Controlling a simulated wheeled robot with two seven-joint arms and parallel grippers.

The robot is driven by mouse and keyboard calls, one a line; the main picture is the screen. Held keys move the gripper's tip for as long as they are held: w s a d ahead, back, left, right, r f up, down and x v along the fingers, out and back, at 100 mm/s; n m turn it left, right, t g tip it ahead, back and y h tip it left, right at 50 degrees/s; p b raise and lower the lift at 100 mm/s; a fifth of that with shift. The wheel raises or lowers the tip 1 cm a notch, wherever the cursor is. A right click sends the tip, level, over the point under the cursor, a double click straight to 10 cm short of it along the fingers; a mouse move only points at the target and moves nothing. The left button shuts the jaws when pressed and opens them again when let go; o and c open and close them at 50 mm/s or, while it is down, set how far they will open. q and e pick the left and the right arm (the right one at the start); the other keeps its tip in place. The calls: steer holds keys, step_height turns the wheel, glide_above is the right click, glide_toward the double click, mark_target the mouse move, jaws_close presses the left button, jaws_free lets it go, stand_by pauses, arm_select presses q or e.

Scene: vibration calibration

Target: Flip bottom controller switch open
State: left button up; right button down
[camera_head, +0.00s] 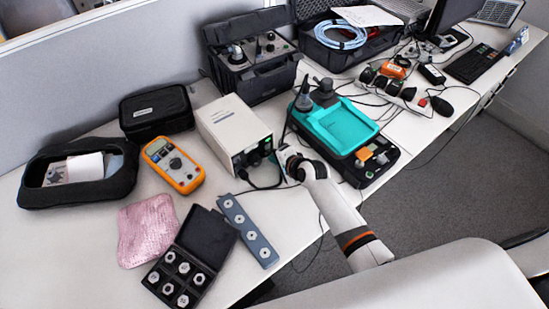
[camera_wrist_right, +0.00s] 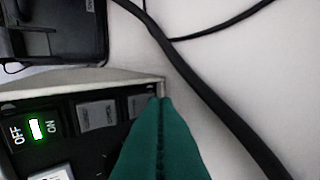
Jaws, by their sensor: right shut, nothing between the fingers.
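The white controller box (camera_head: 228,122) stands on the table, its dark front panel (camera_head: 252,156) facing my right arm. A green light shows on that panel. In the right wrist view, the panel carries a switch (camera_wrist_right: 36,130) marked OFF and ON, lit green, with grey buttons (camera_wrist_right: 97,113) beside it. My right gripper (camera_head: 287,160) is close in front of the panel. In the wrist view its green fingers (camera_wrist_right: 161,103) are shut and empty, with the tips over the panel's edge. They hide part of the panel; I cannot tell whether they touch it. My left gripper is not in view.
A black cable (camera_wrist_right: 205,90) runs past the fingers. An orange multimeter (camera_head: 173,165), a case of metal pieces (camera_head: 205,238) and a grey strip (camera_head: 247,230) lie to the left.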

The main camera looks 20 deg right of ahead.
steer(key=shift+w+a, duration=0.1)
steer(key=shift+w, duration=0.15)
steer(key=shift+f+b, duration=0.3)
steer(key=shift+b, duration=0.25)
steer(key=shift+r, duration=0.2)
steer(key=shift+w, duration=0.1)
steer(key=shift+r, duration=0.1)
